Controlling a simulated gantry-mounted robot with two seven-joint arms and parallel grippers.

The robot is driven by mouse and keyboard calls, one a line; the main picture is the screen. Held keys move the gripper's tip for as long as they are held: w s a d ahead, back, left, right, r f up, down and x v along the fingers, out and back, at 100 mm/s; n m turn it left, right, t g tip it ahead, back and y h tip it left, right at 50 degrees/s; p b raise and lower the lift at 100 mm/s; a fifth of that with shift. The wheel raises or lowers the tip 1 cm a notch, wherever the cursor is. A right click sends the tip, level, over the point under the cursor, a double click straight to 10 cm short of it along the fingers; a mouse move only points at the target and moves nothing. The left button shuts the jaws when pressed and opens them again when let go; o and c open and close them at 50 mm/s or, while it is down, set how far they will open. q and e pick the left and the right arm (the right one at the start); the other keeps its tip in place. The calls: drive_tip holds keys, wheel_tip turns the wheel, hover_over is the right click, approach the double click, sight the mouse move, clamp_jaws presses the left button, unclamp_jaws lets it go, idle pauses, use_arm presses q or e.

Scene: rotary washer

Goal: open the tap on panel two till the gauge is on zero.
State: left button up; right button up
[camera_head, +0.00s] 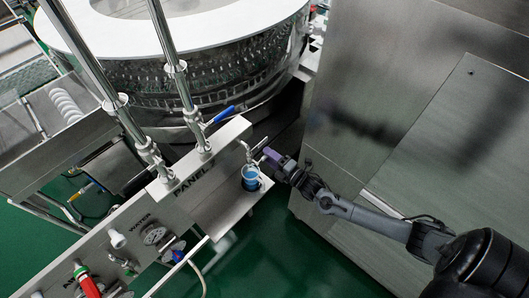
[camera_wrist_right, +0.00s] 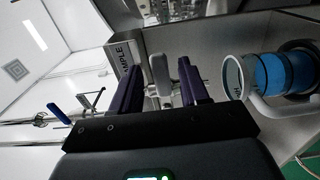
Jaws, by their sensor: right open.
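The panel (camera_head: 195,180) is a steel face with black lettering reading PANEL; its number is too small to read surely. My right gripper (camera_head: 268,157), with purple fingers, is at the panel's right end, above a blue cup (camera_head: 250,184). In the right wrist view the open fingers (camera_wrist_right: 160,68) stand on either side of a pale grey tap handle (camera_wrist_right: 160,75), beside a SAMPLE label (camera_wrist_right: 128,55). Contact with the handle cannot be told. A round gauge (camera_head: 154,235) sits by the WATER label; its needle is too small to read. My left gripper is not in view.
A large steel washer drum (camera_head: 200,75) stands behind the panel. A big steel cabinet (camera_head: 400,90) is at the right. A red handle (camera_head: 88,284) is at lower left. Green floor (camera_head: 290,265) lies clear in front.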

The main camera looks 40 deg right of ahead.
drive_tip(key=s, duration=0.7)
drive_tip(key=shift+s+d, duration=0.25)
drive_tip(key=shift+d, duration=0.15)
drive_tip(key=shift+f, duration=0.1)
